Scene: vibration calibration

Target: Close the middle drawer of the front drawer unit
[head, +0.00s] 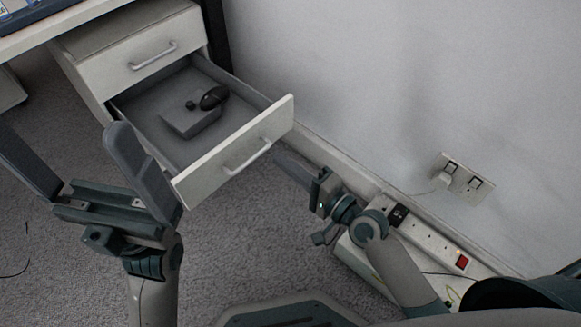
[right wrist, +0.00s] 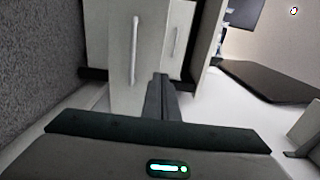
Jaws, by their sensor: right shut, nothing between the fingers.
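The front drawer unit (head: 100,82) stands under the desk at upper left. Its middle drawer (head: 205,178) is pulled well out, with a grey handle on its pale front. The drawer front also shows in the right wrist view (right wrist: 112,60). The top drawer (head: 135,48) is shut. My right gripper (head: 280,157) is shut and empty, with its fingertips close to the right part of the drawer front; I cannot tell if they touch. In the right wrist view its fingers (right wrist: 160,90) point towards the drawer front. My left gripper (head: 62,130) is open and empty, left of the drawer.
A grey box (head: 190,124), a black mouse (head: 214,97) and a small dark round object (head: 191,105) lie in the drawer. A wall (head: 400,80) with a socket (head: 460,181) stands at right. A power strip (head: 430,243) lies low beside it. Carpet (head: 250,240) is clear before the drawer.

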